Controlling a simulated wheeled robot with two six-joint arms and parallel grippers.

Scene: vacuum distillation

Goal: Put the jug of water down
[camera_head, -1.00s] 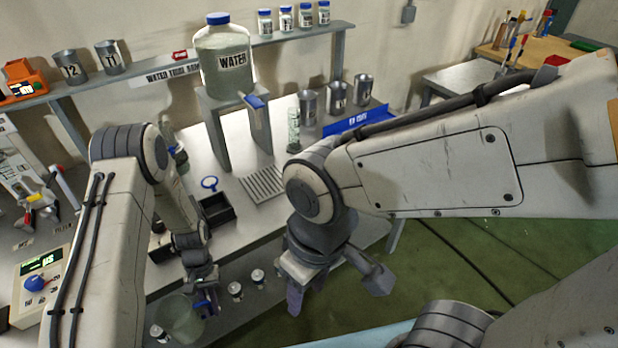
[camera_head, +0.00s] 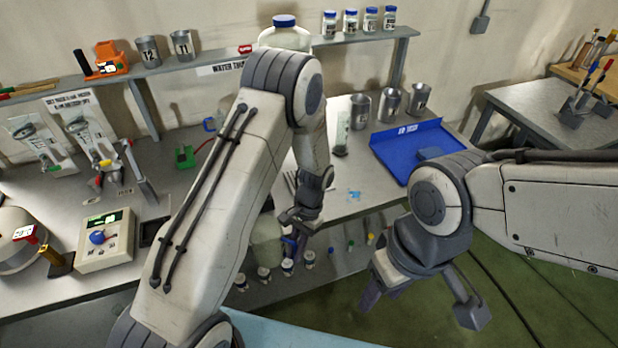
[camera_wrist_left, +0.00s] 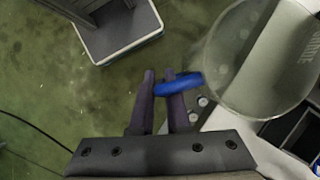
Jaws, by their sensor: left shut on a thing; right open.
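My left gripper (camera_head: 299,228) is shut on the blue handle of a clear jug (camera_head: 265,245), which hangs low at the bench's front edge. My left arm hides part of it. In the left wrist view the blue handle (camera_wrist_left: 178,84) lies at the fingertips (camera_wrist_left: 160,78), and the translucent jug (camera_wrist_left: 255,65) is to their right. Its lettering is cut off. I cannot tell whether its base touches anything. My right gripper (camera_head: 385,285) is open and empty, over the green floor to the right.
Several small jars (camera_head: 264,273) stand on the lower shelf. A blue tray (camera_head: 406,150) and metal cups (camera_head: 390,104) are on the bench at right. A large blue-lidded bottle (camera_head: 286,36) stands behind my left arm. A control box (camera_head: 105,240) is at left.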

